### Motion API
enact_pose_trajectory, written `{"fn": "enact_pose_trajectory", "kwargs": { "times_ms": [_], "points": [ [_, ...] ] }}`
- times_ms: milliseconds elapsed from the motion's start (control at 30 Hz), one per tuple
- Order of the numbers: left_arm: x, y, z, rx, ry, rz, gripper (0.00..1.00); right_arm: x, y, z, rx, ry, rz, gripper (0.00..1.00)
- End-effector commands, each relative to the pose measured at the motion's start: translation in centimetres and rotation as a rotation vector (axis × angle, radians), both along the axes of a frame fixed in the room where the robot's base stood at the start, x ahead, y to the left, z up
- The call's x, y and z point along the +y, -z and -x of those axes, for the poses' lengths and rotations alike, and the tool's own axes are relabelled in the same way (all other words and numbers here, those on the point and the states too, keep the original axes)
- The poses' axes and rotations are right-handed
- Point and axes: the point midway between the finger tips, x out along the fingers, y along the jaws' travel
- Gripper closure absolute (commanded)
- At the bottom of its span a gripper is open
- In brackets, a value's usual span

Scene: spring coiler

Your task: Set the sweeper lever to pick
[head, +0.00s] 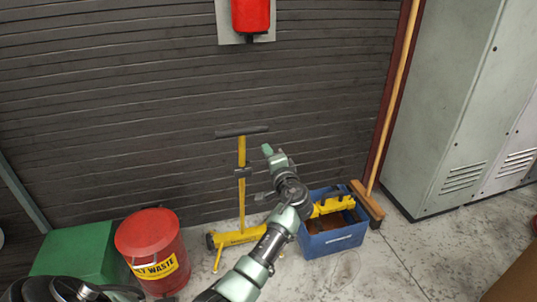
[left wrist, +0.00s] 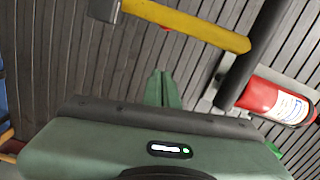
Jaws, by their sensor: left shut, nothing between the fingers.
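The yellow sweeper (head: 241,205) stands upright against the dark slatted wall, with a black T-handle (head: 241,131) on top and its yellow base on the floor. A small dark piece (head: 243,172), seemingly the lever, sits partway up its pole; its setting cannot be read. My left gripper (head: 267,149) is shut and empty, just right of the pole in the head view. In the left wrist view, the closed fingers (left wrist: 163,90) appear apart from the yellow pole (left wrist: 190,24) and black handle (left wrist: 252,50). A dark block (left wrist: 104,8) is on the pole. My right gripper is out of view.
A blue crate (head: 335,242) with yellow things and a broom (head: 368,198) stand right of the sweeper. A red waste can (head: 150,235) and green box (head: 75,250) are left. A red fire extinguisher (left wrist: 275,100) hangs on the wall. Grey cabinets (head: 440,110) stand right.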

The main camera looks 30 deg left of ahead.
Motion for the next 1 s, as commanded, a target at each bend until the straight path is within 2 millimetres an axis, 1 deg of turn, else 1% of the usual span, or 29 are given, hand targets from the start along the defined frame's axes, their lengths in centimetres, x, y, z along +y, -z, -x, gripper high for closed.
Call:
{"fn": "enact_pose_trajectory", "kwargs": {
  "times_ms": [33,400,500,633,933,967,1000],
  "points": [
    [-1.0,0.1,0.6,0.003,0.005,0.003,1.0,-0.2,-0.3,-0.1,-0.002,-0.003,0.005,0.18],
    [-5.9,0.1,4.4,0.003,0.004,0.004,1.0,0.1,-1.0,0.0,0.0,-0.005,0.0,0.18],
    [-6.8,0.1,5.2,0.004,0.003,0.003,1.0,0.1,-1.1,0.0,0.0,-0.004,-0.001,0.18],
    [-7.4,0.1,5.7,0.003,0.003,0.002,1.0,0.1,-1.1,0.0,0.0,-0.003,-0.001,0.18],
    [-7.6,0.1,5.8,0.002,0.003,0.001,1.0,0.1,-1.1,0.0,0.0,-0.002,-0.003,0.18],
    [-7.6,0.1,5.8,0.002,0.003,0.001,1.0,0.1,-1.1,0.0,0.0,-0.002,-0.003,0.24],
    [-7.5,0.2,5.8,0.003,0.002,0.005,1.0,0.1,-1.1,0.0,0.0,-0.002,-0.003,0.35]
  ]
}}
